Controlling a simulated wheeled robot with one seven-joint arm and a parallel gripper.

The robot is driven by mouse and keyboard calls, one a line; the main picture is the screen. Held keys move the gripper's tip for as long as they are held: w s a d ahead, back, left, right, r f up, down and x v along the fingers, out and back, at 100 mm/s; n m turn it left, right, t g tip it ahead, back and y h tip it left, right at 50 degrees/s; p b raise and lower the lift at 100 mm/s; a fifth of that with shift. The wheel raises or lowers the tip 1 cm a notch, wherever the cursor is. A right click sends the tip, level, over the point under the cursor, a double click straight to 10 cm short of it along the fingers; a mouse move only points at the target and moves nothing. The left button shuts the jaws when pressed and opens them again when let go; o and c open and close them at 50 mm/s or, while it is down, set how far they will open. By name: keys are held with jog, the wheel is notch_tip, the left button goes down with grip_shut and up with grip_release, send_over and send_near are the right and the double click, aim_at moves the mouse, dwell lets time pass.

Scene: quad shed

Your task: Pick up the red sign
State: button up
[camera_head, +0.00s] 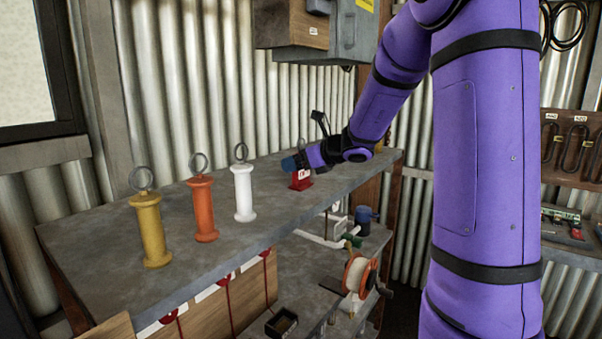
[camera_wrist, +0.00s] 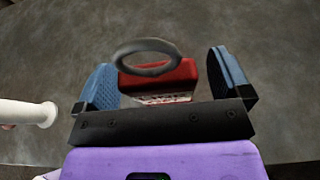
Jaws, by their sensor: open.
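The red sign (camera_head: 300,180) stands on the grey shelf top, towards its far right end, with a white marking on its face. The sign's lower part is hidden behind the gripper's black bar.
Yellow (camera_head: 151,230), orange (camera_head: 203,208) and white (camera_head: 243,192) spools with rings stand in a row on the shelf top (camera_head: 110,255), left of the sign. A grey box (camera_head: 345,35) hangs on the wall above. A cable reel (camera_head: 358,273) sits on the lower shelf.

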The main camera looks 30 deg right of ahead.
jog(key=c, duration=1.1)
jog(key=shift+r, duration=0.5)
jog(key=r, duration=0.2)
jog(key=shift+s+d+r, duration=0.15)
jog(key=shift+s+r, duration=0.15)
jog(key=shift+r, duration=0.1)
jog(key=s+d, duration=0.2)
jog(key=s, duration=0.5)
jog(key=s+d+r, duration=0.1)
jog(key=s+d, duration=0.2)
jog(key=s, duration=0.4)
jog(key=shift+s+r, duration=0.15)
jog(key=shift+s, duration=0.15)
